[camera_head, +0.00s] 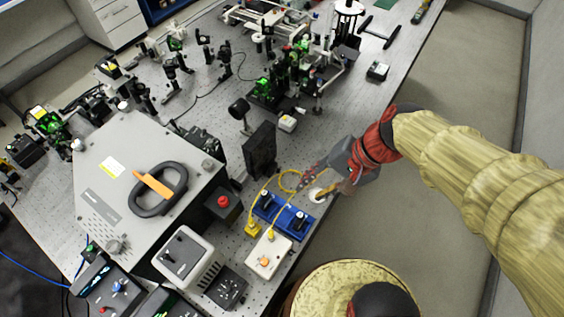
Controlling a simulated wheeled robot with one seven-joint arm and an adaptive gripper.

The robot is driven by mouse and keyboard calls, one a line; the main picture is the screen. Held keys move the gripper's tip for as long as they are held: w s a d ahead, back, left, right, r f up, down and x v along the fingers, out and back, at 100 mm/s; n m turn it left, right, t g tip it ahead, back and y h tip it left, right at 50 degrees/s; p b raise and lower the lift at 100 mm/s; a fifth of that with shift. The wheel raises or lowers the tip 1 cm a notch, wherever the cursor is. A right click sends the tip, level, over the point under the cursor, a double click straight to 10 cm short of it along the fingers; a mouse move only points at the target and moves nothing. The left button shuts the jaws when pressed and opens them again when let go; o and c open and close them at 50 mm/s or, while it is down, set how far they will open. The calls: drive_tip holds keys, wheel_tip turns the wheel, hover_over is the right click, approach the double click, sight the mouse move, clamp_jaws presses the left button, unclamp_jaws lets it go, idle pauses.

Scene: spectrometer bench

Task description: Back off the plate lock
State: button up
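My gripper (317,183) reaches in from the right, over the right edge of the bench. Its fingers are beside or above a small white round piece (316,197). The fingers are small and partly overlapped by the wrist, so I cannot tell if they are open or touching anything. A blue plate (281,216) with two dark upright knobs lies on the bench just left of and below the gripper. No part is clearly marked as the plate lock, and I cannot tell which piece it is.
Yellow cables (262,190) loop beside the blue plate. A black upright panel (260,151) stands behind it, and a white box (268,257) in front. A large grey housing (110,215) fills the left. Optics crowd the back. The floor (440,110) right of the bench is clear.

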drive_tip(key=w+a+f+m+y, duration=0.3)
drive_tip(key=f+m, duration=0.1)
drive_tip(key=m, duration=0.1)
drive_tip(key=m+t+y, duration=0.3)
drive_tip(key=m+t, duration=0.4)
drive_tip(key=m, duration=0.8)
approach(280, 170)
drive_tip(key=shift+w+a+r, duration=0.1)
drive_tip(key=shift+a, duration=0.1)
drive_tip(key=shift+w+m, duration=0.1)
drive_tip(key=shift+m, duration=0.2)
drive_tip(key=shift+f+b+x, duration=0.2)
drive_tip(key=shift+b+x, duration=0.4)
drive_tip(key=shift+x, duration=3.2)
drive_tip(key=shift+c, duration=0.7)
clamp_jaws()
